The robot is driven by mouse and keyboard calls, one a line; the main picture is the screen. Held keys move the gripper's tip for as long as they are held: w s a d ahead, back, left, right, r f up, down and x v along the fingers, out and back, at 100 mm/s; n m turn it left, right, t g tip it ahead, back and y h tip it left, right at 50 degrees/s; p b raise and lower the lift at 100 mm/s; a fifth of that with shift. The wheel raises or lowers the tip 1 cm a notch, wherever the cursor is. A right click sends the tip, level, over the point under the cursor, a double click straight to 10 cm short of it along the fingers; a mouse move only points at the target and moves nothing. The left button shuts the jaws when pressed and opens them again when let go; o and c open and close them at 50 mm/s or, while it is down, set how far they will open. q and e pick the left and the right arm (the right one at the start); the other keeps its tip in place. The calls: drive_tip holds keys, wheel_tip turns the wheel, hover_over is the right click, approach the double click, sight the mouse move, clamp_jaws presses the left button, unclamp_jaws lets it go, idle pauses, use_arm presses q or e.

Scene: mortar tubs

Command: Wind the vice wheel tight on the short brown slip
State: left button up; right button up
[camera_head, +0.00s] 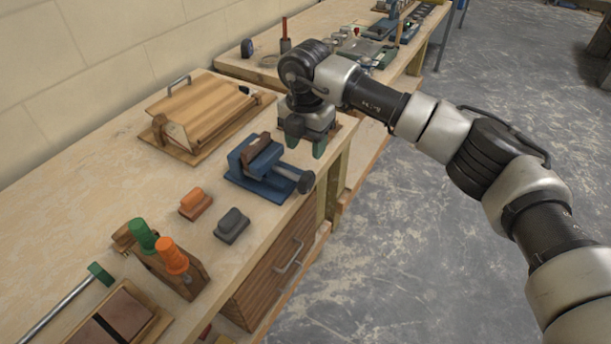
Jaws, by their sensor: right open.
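A blue vice (262,181) sits near the front edge of the wooden workbench. A brown slip (264,158) lies between its jaws; I cannot tell how firmly it is held. The vice wheel (305,182) is a dark round piece at the end of the vice's screw, by the bench edge. My right gripper (305,146) is open, with green-tipped fingers pointing down, just behind and above the wheel. It appears apart from the vice and wheel. My left gripper is not in view.
A wooden box with a handle (205,103) stands behind the vice. A rack with green and orange handles (172,262) stands nearer. A second bench (265,70) with tools is beyond.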

sight(305, 174)
wheel_tip(305, 174, down, 10)
drive_tip(key=shift+a+p, duration=0.1)
drive_tip(key=shift+p, duration=0.6)
drive_tip(key=c, duration=0.9)
